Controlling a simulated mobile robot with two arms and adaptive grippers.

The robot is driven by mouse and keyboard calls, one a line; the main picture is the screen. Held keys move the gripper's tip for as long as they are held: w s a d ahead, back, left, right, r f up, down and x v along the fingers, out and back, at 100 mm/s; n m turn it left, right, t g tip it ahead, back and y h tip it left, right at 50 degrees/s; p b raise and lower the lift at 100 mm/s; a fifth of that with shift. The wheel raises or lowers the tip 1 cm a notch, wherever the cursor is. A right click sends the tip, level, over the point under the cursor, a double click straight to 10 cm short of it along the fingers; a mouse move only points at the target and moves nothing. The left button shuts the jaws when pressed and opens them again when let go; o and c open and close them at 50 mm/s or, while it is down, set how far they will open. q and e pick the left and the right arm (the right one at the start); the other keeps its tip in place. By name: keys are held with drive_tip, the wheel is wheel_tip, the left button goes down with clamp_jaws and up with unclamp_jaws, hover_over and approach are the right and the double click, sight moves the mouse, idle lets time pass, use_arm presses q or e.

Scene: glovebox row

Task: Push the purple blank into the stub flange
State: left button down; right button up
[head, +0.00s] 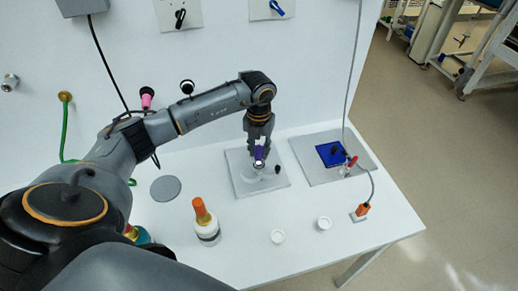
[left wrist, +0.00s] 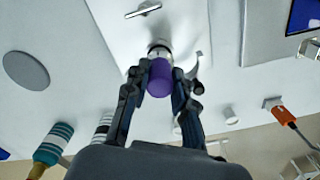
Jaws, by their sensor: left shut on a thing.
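The purple blank (head: 259,153) is between the fingers of my left gripper (head: 259,149), above the left grey plate. In the left wrist view the purple blank (left wrist: 160,77) fills the space between the fingertips of the left gripper (left wrist: 158,88), which is shut on it. A pale metallic fitting (left wrist: 160,50), apparently the stub flange, shows just beyond the blank, in line with it. The blank's far end meets or overlaps the fitting in the picture; I cannot tell how far it is in. My right gripper is not in view.
The left grey plate (head: 278,180) has a small black knob (head: 278,169). The right plate (head: 311,172) carries a blue square (head: 331,153). An orange-capped bottle (head: 205,222), two white jars (head: 277,237) (head: 324,223), a grey disc (head: 165,189) and an orange plug (head: 362,209) are on the white table.

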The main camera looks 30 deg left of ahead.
sight(259, 148)
use_arm(q)
drive_tip(key=shift+f+b, duration=0.95)
drive_tip(key=shift+f, duration=0.25)
drive_tip(key=c, duration=1)
unclamp_jaws()
drive_tip(key=shift+r, duration=0.1)
wheel_tip(259, 148, up, 12)
drive_tip(key=shift+f, duration=0.1)
